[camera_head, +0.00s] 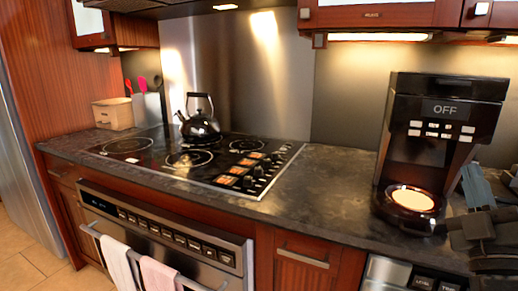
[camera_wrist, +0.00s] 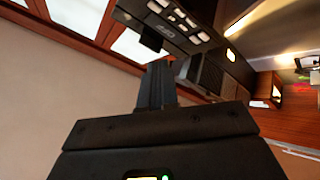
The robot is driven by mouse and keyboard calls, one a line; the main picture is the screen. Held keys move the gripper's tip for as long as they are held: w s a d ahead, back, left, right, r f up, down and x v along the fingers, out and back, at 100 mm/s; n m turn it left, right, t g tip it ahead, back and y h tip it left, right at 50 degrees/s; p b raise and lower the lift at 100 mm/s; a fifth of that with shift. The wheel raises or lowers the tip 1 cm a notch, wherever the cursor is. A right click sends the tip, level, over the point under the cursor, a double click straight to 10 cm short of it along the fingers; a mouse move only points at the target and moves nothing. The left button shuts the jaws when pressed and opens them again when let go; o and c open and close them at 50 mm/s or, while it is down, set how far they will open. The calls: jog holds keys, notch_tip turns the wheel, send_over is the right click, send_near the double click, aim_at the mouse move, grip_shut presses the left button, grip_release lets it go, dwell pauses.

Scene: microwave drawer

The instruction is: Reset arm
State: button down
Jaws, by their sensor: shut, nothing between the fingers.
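My gripper (camera_wrist: 157,82) is in the wrist view, its dark fingers together with nothing held between them. Behind the fingers in that view is the black coffee machine (camera_wrist: 240,72), seen tilted, with pale buttons. In the head view the coffee machine (camera_head: 446,100) stands upright on the right of the counter, its display reading OFF. Dark and grey-blue parts of my arm show at the right edge of the head view, close to the right side of the machine. I cannot tell whether they touch it.
The dark counter (camera_head: 325,180) is clear between coffee machine and stove (camera_head: 190,160). A black kettle (camera_head: 200,127) stands on the stove. A beige container (camera_head: 113,113) and a utensil holder (camera_head: 147,108) are at the back left. Towels (camera_head: 160,273) hang on the oven handle. Wall cabinets (camera_head: 392,15) overhang the counter.

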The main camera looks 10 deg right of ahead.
jog(key=s+a+f+m+g+y, duration=0.2)
jog(key=s+a+f, duration=0.4)
jog(key=f, duration=0.2)
jog(key=s+a+f+m+g+y, duration=0.1)
jog(key=s+a+f+g+y, duration=0.15)
jog(key=s+a+f, duration=0.45)
jog(key=s+a+f+m+g+y, duration=0.1)
jog(key=s+a+f, duration=0.1)
jog(key=s, duration=0.5)
jog(key=s+a+f+m+g+y, duration=0.1)
jog(key=s+a+f+g+y, duration=0.1)
jog(key=s, duration=0.5)
jog(key=s+a+f+m+g+y, duration=0.1)
jog(key=s+a+f+m+g, duration=0.1)
jog(key=s, duration=0.5)
jog(key=shift+f, duration=0.25)
